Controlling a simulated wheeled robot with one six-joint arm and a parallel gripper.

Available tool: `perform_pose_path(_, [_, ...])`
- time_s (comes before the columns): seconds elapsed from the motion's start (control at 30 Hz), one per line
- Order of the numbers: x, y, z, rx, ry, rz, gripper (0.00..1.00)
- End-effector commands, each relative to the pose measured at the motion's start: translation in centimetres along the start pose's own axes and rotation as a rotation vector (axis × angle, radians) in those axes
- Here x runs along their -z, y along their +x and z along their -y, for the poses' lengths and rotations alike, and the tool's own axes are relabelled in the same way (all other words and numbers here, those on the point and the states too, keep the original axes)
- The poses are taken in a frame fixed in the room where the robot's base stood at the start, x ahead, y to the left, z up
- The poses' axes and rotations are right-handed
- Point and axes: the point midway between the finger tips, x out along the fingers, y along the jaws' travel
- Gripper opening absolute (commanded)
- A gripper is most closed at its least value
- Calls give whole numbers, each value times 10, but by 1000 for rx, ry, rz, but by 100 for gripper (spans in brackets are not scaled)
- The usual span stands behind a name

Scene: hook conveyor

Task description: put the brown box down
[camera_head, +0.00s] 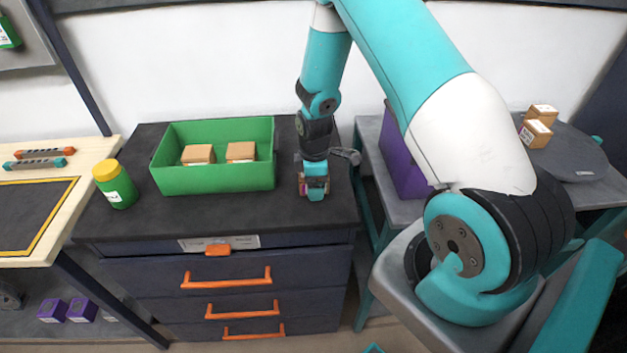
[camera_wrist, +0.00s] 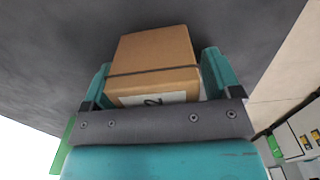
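The brown box (camera_wrist: 154,62) has a dark band and a white label with a black mark. In the wrist view it sits between the two fingers of my gripper (camera_wrist: 158,72), which lie close against its sides. In the head view my gripper (camera_head: 315,188) points down at the right end of the dark cabinet top (camera_head: 235,215). It hides most of the box there. The box is at or just above the surface; I cannot tell if it touches.
A green bin (camera_head: 215,180) with two brown boxes stands left of my gripper. A green jar (camera_head: 116,184) with a yellow lid is at the cabinet's left end. A purple bin (camera_head: 402,165) stands on the grey table to the right. The cabinet's front top is clear.

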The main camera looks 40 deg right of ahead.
Motion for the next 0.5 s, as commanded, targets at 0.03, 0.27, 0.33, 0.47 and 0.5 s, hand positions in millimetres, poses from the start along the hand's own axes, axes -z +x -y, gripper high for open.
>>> perform_pose_path(0.03, [0, 0, 0, 0, 0, 0, 84])
perform_pose_path(0.27, [0, -6, 0, 0, 0, 0, 84])
perform_pose_path(0.33, [0, -10, -1, -3, 0, -1, 84])
perform_pose_path(0.47, [1, -31, -1, -6, 0, -2, 84])
perform_pose_path(0.5, [1, -39, -2, -6, 0, -2, 84])
